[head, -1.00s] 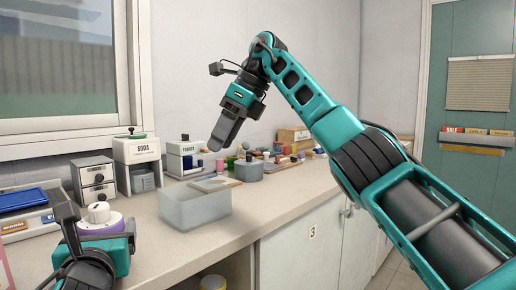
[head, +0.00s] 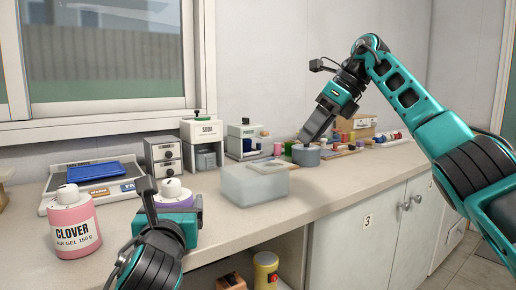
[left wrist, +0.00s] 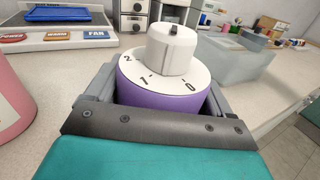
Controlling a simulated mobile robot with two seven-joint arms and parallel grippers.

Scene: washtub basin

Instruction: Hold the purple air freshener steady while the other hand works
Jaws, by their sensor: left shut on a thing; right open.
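The purple air freshener (left wrist: 165,98) stands upright with a white numbered top and a white knob. In the head view the purple air freshener (head: 174,195) is partly hidden behind my left gripper (head: 176,212). In the left wrist view my left gripper (left wrist: 158,105) has a finger on each side of its body and is shut on it. It appears to rest on the counter. My right gripper (head: 316,130) is open, points down and to the left, and is empty above the back of the counter.
A pink CLOVER air gel jar (head: 75,225) stands on the left. A translucent grey bin (head: 254,186) sits right of the air freshener. Drawers (head: 164,157), a SODA dispenser (head: 203,143) and a tray (head: 90,180) line the back. The front counter right of the bin is clear.

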